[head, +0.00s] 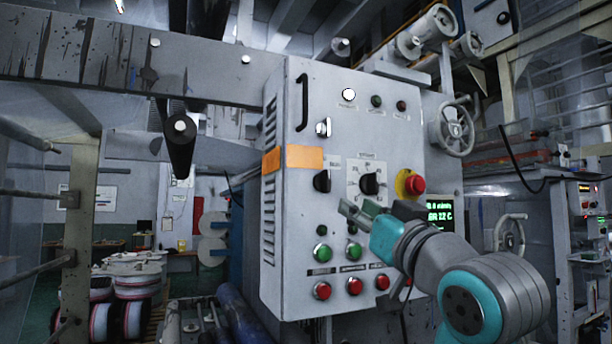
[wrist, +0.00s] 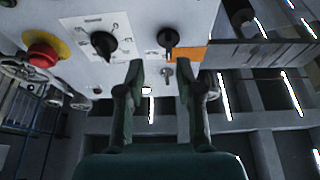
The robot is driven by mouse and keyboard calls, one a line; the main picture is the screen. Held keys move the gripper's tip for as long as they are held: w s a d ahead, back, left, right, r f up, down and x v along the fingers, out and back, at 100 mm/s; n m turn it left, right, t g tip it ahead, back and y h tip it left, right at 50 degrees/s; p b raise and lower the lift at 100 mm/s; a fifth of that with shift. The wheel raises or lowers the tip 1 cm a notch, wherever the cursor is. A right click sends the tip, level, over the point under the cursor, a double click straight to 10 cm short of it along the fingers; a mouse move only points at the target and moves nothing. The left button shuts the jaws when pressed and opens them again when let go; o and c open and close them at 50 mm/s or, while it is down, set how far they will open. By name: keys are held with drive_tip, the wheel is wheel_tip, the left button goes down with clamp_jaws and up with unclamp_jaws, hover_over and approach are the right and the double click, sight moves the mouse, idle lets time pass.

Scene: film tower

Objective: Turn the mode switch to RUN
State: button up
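A grey control cabinet (head: 340,240) carries two black rotary knobs. The left one (head: 322,181), likely the mode switch, has a small label; it also shows in the wrist view (wrist: 168,38). The other knob (head: 370,183) sits on a white plate with a scale and also shows in the wrist view (wrist: 104,43). The lettering is too small to read, so I cannot tell where RUN is. My gripper (head: 352,212) is in front of the panel, below the knobs. In the wrist view its two fingers (wrist: 160,78) are apart, with nothing between them.
A red emergency button (head: 416,185) on yellow is right of the knobs. Green (head: 322,253) and red (head: 322,291) buttons lie below. A silver key switch (head: 323,128) and a handle (head: 302,102) are above. A handwheel (head: 455,127) stands out at the right.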

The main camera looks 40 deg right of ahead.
sight(329, 174)
drive_tip(key=w+r, duration=0.4)
drive_tip(key=w, duration=0.1)
drive_tip(key=w+d+r, duration=0.1)
drive_tip(key=w+r, duration=0.1)
drive_tip(key=w, duration=0.1)
drive_tip(key=shift+w+r, duration=0.2)
drive_tip(key=shift+r, duration=0.15)
clamp_jaws()
